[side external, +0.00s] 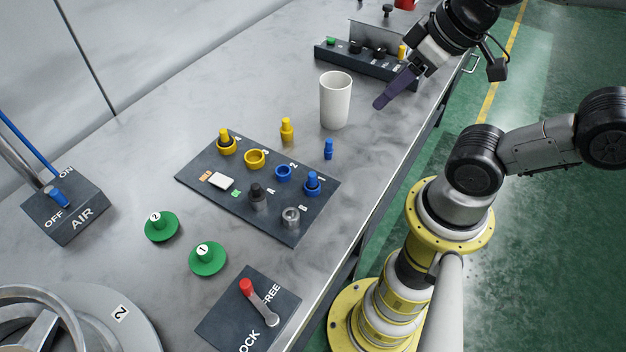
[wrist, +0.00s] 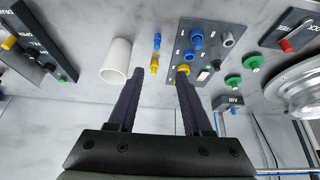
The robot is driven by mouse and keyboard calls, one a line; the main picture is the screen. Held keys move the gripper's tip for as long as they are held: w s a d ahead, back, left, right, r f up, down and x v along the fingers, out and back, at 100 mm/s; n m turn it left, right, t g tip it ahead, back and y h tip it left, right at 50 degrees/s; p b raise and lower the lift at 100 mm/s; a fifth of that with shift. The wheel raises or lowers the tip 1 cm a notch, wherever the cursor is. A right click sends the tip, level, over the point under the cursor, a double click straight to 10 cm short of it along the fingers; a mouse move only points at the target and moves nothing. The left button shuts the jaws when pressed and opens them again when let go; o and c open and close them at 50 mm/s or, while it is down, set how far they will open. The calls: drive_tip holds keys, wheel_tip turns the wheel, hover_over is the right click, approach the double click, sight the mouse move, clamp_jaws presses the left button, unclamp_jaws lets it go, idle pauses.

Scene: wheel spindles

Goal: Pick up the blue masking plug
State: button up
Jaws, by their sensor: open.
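A small blue plug (side external: 328,149) stands upright on the grey bench, off the plate's upper right edge, near the white cup (side external: 335,98). In the wrist view the blue plug (wrist: 157,41) shows beyond my fingertips. A second blue plug (side external: 312,184) stands in a blue ring at the dark plate's right corner. A yellow plug (side external: 286,131) stands on the bench left of the loose blue plug. My gripper (side external: 380,103) is open and empty, up and to the right of the loose blue plug, apart from it. Its two dark fingers (wrist: 159,76) point toward the plugs.
The dark plate (side external: 222,158) carries several rings, plugs and labels. A dark rack (side external: 340,60) with coloured knobs stands at the back. Green discs (side external: 208,258), a red-handled lever (side external: 258,300) and an AIR switch box (side external: 68,212) sit nearer the front.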

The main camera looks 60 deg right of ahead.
drive_tip(key=shift+o, duration=0.3)
drive_tip(key=m+g, duration=0.6)
drive_tip(key=m, duration=0.3)
hover_over(312, 174)
drive_tip(key=f, duration=1)
drive_tip(key=shift+a+f, duration=0.2)
drive_tip(key=shift+a, duration=0.05)
drive_tip(key=shift+d+f, duration=0.15)
drive_tip(key=shift+f, duration=1.2)
drive_tip(key=shift+d+f, duration=0.1)
drive_tip(key=shift+f, duration=1.25)
